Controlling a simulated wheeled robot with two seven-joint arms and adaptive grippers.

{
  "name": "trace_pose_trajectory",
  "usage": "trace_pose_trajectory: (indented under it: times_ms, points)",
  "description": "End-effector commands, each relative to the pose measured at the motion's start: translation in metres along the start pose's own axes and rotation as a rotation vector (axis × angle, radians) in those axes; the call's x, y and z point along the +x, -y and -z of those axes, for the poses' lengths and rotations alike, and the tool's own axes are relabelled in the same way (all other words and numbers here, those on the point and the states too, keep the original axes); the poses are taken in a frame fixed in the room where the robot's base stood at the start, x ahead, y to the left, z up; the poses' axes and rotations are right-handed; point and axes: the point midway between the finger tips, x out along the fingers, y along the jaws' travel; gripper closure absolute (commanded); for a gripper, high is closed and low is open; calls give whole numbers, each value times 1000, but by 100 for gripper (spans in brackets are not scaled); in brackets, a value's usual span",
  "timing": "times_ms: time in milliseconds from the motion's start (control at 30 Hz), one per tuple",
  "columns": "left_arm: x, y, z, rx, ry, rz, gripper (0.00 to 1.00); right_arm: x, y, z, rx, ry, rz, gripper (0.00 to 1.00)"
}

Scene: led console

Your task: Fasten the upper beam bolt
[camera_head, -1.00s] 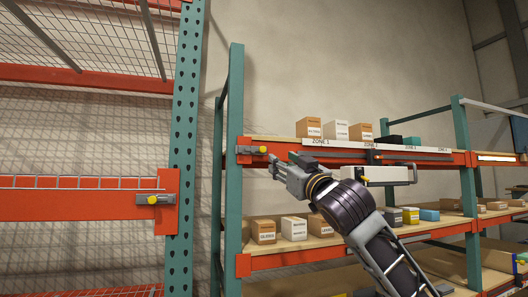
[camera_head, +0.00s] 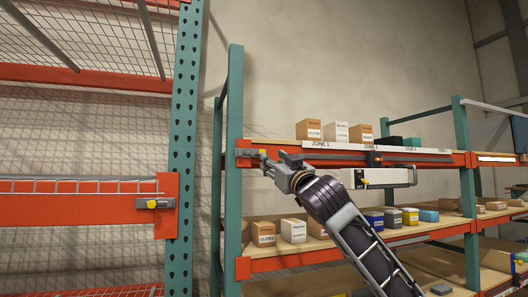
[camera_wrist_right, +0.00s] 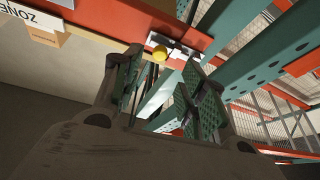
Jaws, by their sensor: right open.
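The upper beam bolt (camera_head: 262,152) is a small yellow knob on a grey bracket at the left end of the orange upper beam (camera_head: 330,158), beside a teal post. In the right wrist view the yellow bolt (camera_wrist_right: 159,54) sits just beyond the fingertips, roughly between them. My right gripper (camera_head: 272,163) is open and close to the bolt, coming from the lower right. In the wrist view its two fingers (camera_wrist_right: 163,75) are spread with nothing between them; whether they touch the bolt I cannot tell. My left gripper is in no view.
Another yellow bolt (camera_head: 152,204) is on the left rack's orange beam. Cartons (camera_head: 337,132) stand on the upper shelf above the beam. A white box (camera_head: 385,177) is at the beam right of my gripper. More boxes (camera_head: 293,230) are on the lower shelf.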

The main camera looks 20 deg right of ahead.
Motion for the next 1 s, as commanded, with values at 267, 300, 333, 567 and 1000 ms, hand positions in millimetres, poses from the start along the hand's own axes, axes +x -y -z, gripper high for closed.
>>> trace_pose_trajectory:
  times_ms: [267, 300, 333, 567, 1000]
  points:
    - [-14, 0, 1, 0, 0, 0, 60, 32, 0, 2, 0, 0, 0, 58]
    - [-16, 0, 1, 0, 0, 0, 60, 36, -1, 2, 0, 1, -1, 58]
    - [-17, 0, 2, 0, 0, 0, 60, 40, 0, 2, 0, 2, -1, 58]
    - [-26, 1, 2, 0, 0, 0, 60, 62, 0, 2, 1, 0, 0, 58]
    - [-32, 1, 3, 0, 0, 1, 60, 80, 0, 0, 0, 0, 0, 58]
